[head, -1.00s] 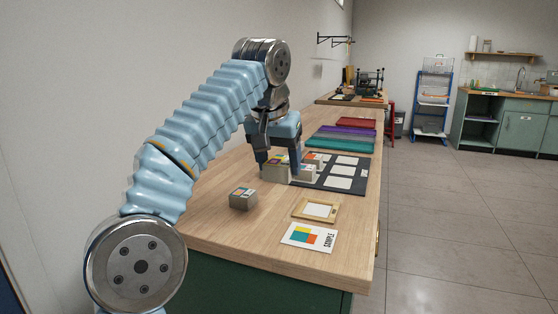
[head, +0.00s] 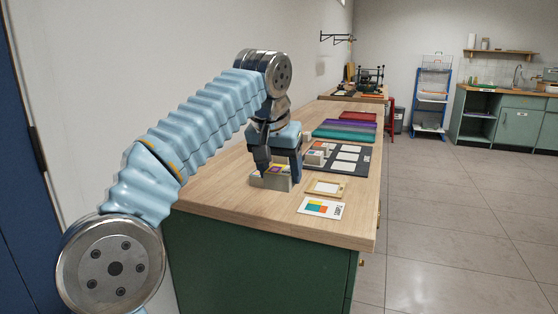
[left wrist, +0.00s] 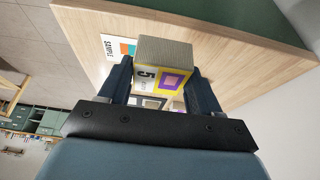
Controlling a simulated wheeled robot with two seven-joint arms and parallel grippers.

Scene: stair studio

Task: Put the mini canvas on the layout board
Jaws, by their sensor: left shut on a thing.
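My left gripper (head: 277,162) is shut on a small boxy block, which I take to be the mini canvas (left wrist: 162,75). The left wrist view shows its grey textured side and a yellow face with a "5" and a purple square; it also shows in the head view (head: 284,184). The gripper holds it low, near the table's left side; I cannot tell whether it touches the wood. My right gripper is out of view.
A small wooden frame (head: 326,188) and a sample card (head: 321,207) lie at the table's near right. Another small block (head: 315,157) stands at the board's left edge. Coloured slabs (head: 345,133) lie behind the board. The wall runs along the left.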

